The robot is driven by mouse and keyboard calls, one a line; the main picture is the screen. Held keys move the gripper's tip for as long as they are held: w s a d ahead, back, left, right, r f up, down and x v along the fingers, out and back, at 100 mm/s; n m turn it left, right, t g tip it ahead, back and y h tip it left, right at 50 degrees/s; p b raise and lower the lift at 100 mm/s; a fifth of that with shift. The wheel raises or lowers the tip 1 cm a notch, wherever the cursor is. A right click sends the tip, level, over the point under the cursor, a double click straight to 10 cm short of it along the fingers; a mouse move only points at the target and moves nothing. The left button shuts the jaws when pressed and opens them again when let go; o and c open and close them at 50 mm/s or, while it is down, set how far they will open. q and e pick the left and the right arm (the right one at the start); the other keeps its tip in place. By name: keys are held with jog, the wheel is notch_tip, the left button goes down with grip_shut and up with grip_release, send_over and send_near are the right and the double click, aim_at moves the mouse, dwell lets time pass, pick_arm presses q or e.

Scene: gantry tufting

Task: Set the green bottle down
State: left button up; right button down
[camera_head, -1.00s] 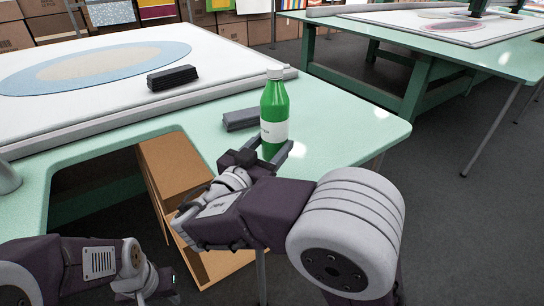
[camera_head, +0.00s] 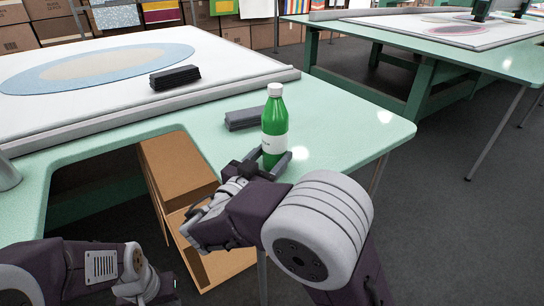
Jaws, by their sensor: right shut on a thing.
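The green bottle (camera_head: 275,122) has a white cap and a white label and is upright above the right front part of the pale green table (camera_head: 345,125). My right gripper (camera_head: 271,165) is shut on the bottle near its base, one finger on each side. The fingers cover part of the lower bottle, and I cannot tell whether its base touches the table. My left arm shows at the lower left, with its end (camera_head: 150,290) low in front of the table; its fingers are not clear.
A dark grey block (camera_head: 244,119) lies just left of the bottle. A black block (camera_head: 175,77) sits on the white framed panel (camera_head: 110,110). An open cardboard box (camera_head: 180,170) stands below the table's cutout. The tabletop right of the bottle is clear.

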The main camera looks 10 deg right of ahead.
jog(key=shift+f, duration=0.15)
jog(key=c, duration=0.5)
grip_release()
jog(key=shift+a+r+p, duration=0.1)
jog(key=shift+r+p, duration=0.2)
jog(key=shift+p, duration=0.1)
jog(key=p+v, duration=0.1)
jog(key=v, duration=1.1)
jog(key=shift+f, duration=0.1)
